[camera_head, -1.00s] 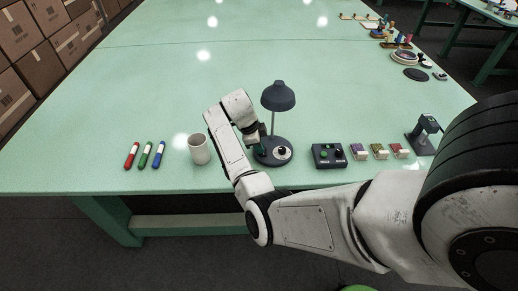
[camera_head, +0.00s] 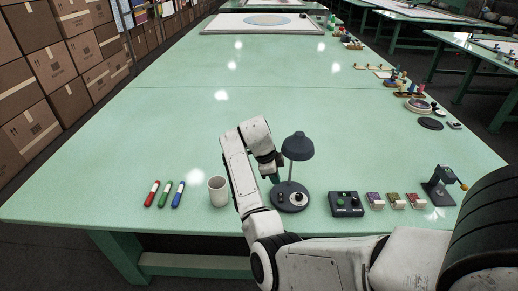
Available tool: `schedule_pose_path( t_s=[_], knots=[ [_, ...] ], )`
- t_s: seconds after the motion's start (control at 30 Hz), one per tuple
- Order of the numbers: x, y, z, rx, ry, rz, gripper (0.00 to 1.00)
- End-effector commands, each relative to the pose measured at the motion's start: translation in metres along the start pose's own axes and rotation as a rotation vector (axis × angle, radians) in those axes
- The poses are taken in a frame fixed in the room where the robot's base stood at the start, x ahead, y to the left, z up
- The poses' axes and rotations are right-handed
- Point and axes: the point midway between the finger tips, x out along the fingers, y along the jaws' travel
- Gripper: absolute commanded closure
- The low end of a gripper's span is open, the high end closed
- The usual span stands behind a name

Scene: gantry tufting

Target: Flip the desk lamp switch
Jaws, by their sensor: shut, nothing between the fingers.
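The dark grey desk lamp (camera_head: 298,147) stands upright on the green table (camera_head: 130,120). My gripper (camera_head: 275,180) is shut and empty. It hangs just left of the lamp's stem, over or beside the back left edge of the base. I cannot tell whether it touches the lamp.
A white mug (camera_head: 218,191) stands left of my arm, with red, green and blue markers (camera_head: 164,194) farther left. A dark button box (camera_head: 346,204), several small coloured blocks (camera_head: 396,201) and a dark stand (camera_head: 440,187) are to the right. The table's middle is clear.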

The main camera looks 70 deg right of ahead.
Motion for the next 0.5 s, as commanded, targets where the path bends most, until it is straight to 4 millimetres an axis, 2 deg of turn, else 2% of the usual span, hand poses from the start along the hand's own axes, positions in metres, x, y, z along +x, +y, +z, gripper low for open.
schedule_pose_path(
  t_s=[0.27,0.4,0.5],
  knots=[
    [-0.064,0.006,0.002,0.002,-0.005,-0.005,1.00],
    [-0.102,0.009,0.001,0.000,-0.007,-0.003,1.00],
    [-0.121,0.011,0.002,0.000,-0.007,-0.003,1.00]
  ],
)
